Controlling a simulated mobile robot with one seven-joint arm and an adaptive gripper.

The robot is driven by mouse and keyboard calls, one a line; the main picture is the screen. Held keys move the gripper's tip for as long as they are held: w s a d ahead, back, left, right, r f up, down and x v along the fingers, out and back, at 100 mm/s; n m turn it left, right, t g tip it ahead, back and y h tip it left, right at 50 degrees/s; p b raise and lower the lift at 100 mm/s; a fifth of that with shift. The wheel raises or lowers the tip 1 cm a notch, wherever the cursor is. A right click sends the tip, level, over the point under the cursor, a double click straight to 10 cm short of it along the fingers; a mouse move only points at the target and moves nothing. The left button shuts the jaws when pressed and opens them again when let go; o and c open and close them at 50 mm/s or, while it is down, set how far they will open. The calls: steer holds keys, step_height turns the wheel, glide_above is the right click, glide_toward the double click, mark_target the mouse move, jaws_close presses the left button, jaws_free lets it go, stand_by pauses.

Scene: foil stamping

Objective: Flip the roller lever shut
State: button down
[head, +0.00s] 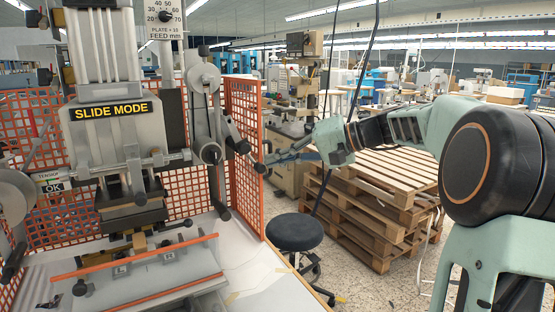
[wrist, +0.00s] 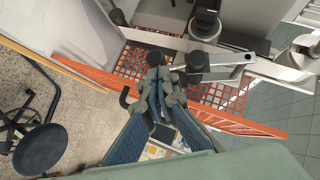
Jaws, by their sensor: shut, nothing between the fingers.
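The stamping machine (head: 110,130) stands at the left of the head view. I cannot tell for sure which is the roller lever. In the wrist view my gripper (wrist: 157,78) is shut and empty, its fingertips close to a black knob (wrist: 196,62) on a grey bar (wrist: 235,57). Whether they touch cannot be told.
An orange mesh guard (head: 246,150) stands behind the levers, close to my gripper. A black stool (head: 295,232) and stacked wooden pallets (head: 375,205) stand on the floor right of the white worktable (head: 265,285).

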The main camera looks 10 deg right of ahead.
mark_target(264, 172)
steer(key=a+f+b, duration=0.1)
steer(key=b, duration=0.1)
steer(key=a+f+m+y+b, duration=0.1)
steer(key=b, duration=0.1)
steer(key=shift+s+f+y, duration=0.3)
steer(key=shift+s+f, duration=0.05)
steer(key=shift+s+a+f+m+y+b, duration=0.1)
steer(key=shift+s+a+m+y+b, duration=0.15)
steer(key=shift+a+b, duration=0.35)
steer(key=shift+s+a+f+m+y+b, duration=0.1)
steer(key=shift+a+m+y+b, duration=0.15)
steer(key=shift+a+b, duration=0.3)
